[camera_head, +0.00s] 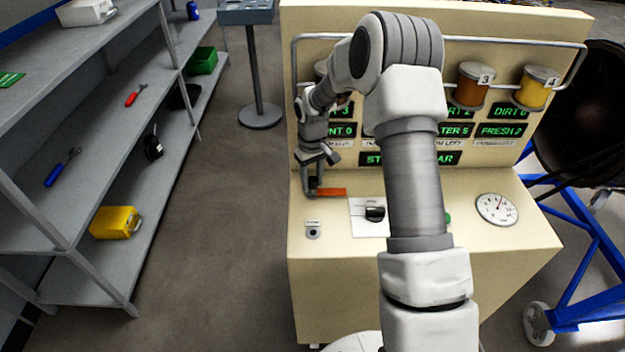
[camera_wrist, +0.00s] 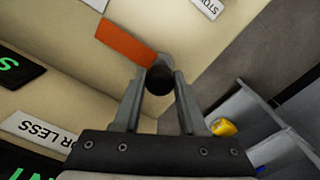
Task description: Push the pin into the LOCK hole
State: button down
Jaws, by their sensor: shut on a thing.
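My gripper (camera_head: 312,188) is low over the left part of the cream console top. In the wrist view my gripper (camera_wrist: 159,88) is shut on the pin, whose dark round end (camera_wrist: 160,78) shows between the fingertips. An orange tag (camera_head: 331,192) sticks out sideways from it; the tag also shows in the wrist view (camera_wrist: 125,42). I cannot tell whether the pin touches the console. I cannot make out a LOCK hole.
A white plate with a black knob (camera_head: 375,213) lies right of my gripper, and a dial gauge (camera_head: 497,209) farther right. An upright panel with green displays (camera_head: 409,159) stands behind. Grey shelves (camera_head: 165,110) stand left across open floor.

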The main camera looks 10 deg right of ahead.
jog(key=shift+c, duration=2.2)
grip_release()
jog(key=shift+s+f, duration=0.3)
jog(key=shift+f, duration=0.25)
jog(key=shift+o, duration=0.3)
jog(key=shift+w, duration=0.25)
jog(key=shift+r, duration=0.1)
jog(key=shift+o, duration=0.8)
jog(key=shift+r, duration=0.1)
jog(key=shift+r+p, duration=2.1)
jog(key=shift+r, duration=1.45)
